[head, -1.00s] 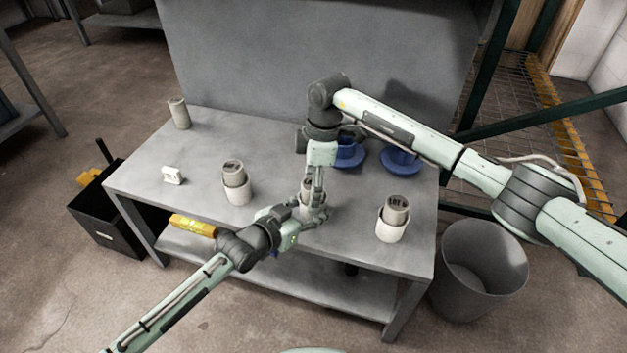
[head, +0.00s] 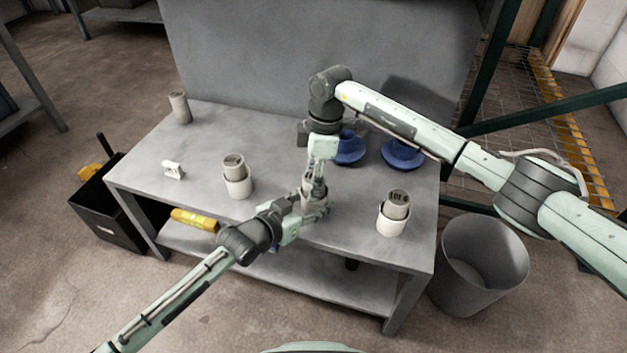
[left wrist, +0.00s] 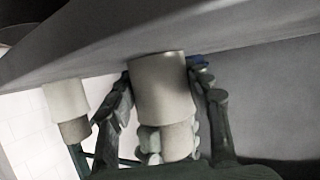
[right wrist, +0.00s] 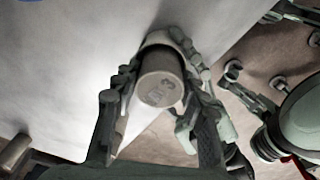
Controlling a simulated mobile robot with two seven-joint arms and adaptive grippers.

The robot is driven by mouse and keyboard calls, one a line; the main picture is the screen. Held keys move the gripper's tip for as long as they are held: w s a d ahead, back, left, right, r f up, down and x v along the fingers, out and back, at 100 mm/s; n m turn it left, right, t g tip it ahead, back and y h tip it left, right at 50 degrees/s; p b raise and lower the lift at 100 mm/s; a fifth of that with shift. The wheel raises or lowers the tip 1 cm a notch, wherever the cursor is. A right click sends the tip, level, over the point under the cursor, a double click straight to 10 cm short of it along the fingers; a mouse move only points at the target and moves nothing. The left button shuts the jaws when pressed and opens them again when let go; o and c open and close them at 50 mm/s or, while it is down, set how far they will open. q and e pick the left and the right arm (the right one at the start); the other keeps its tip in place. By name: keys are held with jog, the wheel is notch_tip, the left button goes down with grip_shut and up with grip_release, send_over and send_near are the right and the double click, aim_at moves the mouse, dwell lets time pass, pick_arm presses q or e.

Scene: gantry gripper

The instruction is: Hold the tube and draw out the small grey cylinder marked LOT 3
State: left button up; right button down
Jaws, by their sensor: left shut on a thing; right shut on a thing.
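The white-beige tube (head: 313,203) stands near the middle of the table's front edge. My left gripper (head: 308,212) is shut around it from the side; the tube shows large between its fingers in the left wrist view (left wrist: 161,88). The small grey cylinder (right wrist: 161,88) sticks out of the tube's mouth; its end face shows a 3, the other letters faint. My right gripper (head: 315,178) points down and is shut on this cylinder. Its fingers flank the cylinder in the left wrist view (left wrist: 178,140). How deep the cylinder sits is hidden.
Similar tubes with grey cylinders stand to the left (head: 239,188) and right (head: 391,225). Blue cups with saucers (head: 404,155) sit behind. A grey bin (head: 482,265) stands on the floor at right.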

pick_arm(q)
jog(key=shift+f, duration=0.1)
pick_arm(e)
jog(key=shift+a+r, duration=0.1)
jog(key=shift+r, duration=1.5)
jog(key=shift+r, duration=1.35)
jog(key=shift+r, duration=0.2)
pick_arm(q)
jog(key=shift+s, duration=0.1)
pick_arm(e)
jog(key=shift+r, duration=1.3)
jog(key=shift+r, duration=0.1)
jog(key=shift+r, duration=1.4)
pick_arm(q)
jog(key=o, duration=1.2)
